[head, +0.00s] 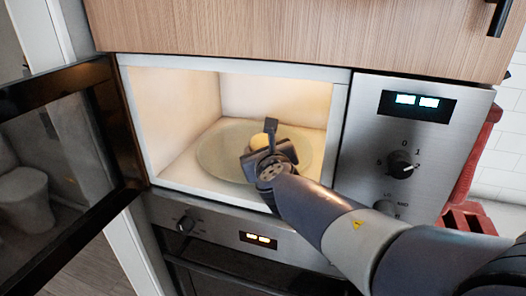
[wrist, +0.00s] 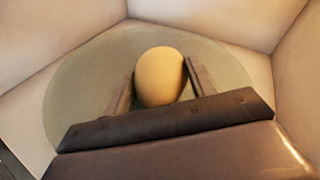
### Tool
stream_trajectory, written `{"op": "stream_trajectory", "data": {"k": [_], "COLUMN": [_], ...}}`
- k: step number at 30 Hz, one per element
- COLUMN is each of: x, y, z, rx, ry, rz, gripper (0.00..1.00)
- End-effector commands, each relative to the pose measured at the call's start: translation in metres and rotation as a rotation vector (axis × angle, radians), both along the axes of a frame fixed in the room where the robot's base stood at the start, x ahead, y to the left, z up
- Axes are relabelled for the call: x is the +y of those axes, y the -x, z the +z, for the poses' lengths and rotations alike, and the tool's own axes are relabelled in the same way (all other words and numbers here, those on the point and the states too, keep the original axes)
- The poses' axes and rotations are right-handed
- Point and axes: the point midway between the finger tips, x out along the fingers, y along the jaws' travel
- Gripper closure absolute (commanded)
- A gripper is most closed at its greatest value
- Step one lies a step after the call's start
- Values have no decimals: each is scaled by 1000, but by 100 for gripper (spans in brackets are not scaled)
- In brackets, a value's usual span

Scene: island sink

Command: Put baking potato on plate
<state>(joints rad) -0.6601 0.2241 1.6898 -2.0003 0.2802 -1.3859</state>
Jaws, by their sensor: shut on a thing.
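A yellowish baking potato (wrist: 160,76) sits between the two fingers of my gripper (wrist: 160,88) in the wrist view. In the head view the potato (head: 259,142) is partly hidden behind my gripper (head: 264,142). My gripper is shut on the potato inside the open microwave. A round glass plate (head: 215,155) lies on the microwave floor beneath the potato and gripper. It also shows in the wrist view (wrist: 75,90) around the potato. I cannot tell whether the potato touches the plate.
The microwave door (head: 60,150) stands open on the left. The control panel (head: 400,150) with knobs is to the right of the opening. Lit cavity walls (head: 275,98) close in around my gripper. A wooden cabinet (head: 300,35) is above and an oven panel (head: 230,235) below.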

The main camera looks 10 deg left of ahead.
Motion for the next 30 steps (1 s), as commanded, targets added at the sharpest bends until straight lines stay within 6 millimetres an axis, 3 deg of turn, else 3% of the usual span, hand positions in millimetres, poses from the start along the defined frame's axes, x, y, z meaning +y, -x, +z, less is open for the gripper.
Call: {"op": "stream_trajectory", "data": {"k": [21,22,30], "x": [0,0,1], "y": [1,1,1], "z": [-16,-17,-19], "rx": [8,10,12], "ry": [4,5,6], "rz": [1,2,3], "gripper": [83,45,23]}}
